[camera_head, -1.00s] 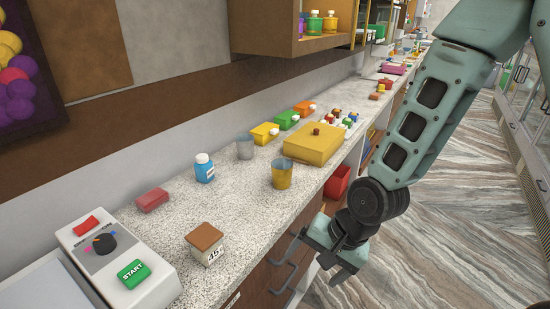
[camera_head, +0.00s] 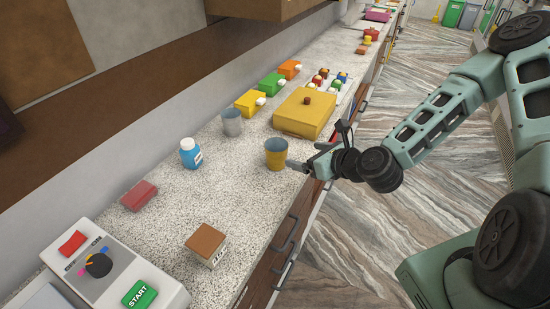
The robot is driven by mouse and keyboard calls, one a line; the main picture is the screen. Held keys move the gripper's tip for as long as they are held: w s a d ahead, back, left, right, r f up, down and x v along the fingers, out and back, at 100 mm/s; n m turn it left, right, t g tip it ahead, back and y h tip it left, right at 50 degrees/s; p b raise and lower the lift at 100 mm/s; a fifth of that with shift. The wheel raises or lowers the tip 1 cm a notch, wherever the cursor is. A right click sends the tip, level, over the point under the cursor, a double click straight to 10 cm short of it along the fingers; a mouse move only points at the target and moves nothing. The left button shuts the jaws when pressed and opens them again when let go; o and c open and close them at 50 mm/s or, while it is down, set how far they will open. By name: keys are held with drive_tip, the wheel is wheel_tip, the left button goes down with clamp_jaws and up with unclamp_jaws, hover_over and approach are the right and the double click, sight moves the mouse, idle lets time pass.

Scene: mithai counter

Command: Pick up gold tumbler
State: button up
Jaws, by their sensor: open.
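The gold tumbler (camera_head: 276,155) stands upright on the speckled counter (camera_head: 240,185), near its front edge. It has a yellow-gold outside and a grey inside. My gripper (camera_head: 312,158) is just right of the tumbler at the counter's edge, its jaws pointing left towards it. The jaws are open, and one finger reaches close to the tumbler's right side. I cannot tell whether that finger touches it. Nothing is held between the fingers.
A yellow box (camera_head: 300,115) with a brown knob stands close behind the tumbler. A grey tumbler (camera_head: 232,123) and a blue bottle (camera_head: 190,153) stand to the left. A brown-topped block (camera_head: 206,243) is nearer. The counter between the block and the gold tumbler is clear.

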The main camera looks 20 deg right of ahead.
drive_tip(key=p, duration=0.3)
approach(270, 146)
drive_tip(key=shift+f+x, duration=0.2)
drive_tip(key=shift+x, duration=1.05)
drive_tip(key=shift+w+f+p, duration=0.25)
drive_tip(key=shift+f+p, duration=0.05)
drive_tip(key=shift+w+a+p, duration=0.1)
drive_tip(key=shift+w+p, duration=0.15)
drive_tip(key=shift+p, duration=0.05)
drive_tip(key=p+x, duration=0.1)
drive_tip(key=x, duration=0.1)
drive_tip(key=p+x, duration=0.1)
drive_tip(key=x, duration=0.1)
drive_tip(key=shift+w+a+r, duration=0.1)
drive_tip(key=shift+a+r, duration=0.1)
drive_tip(key=shift+w+f, duration=0.2)
drive_tip(key=shift+w, duration=0.05)
drive_tip(key=c, duration=1.1)
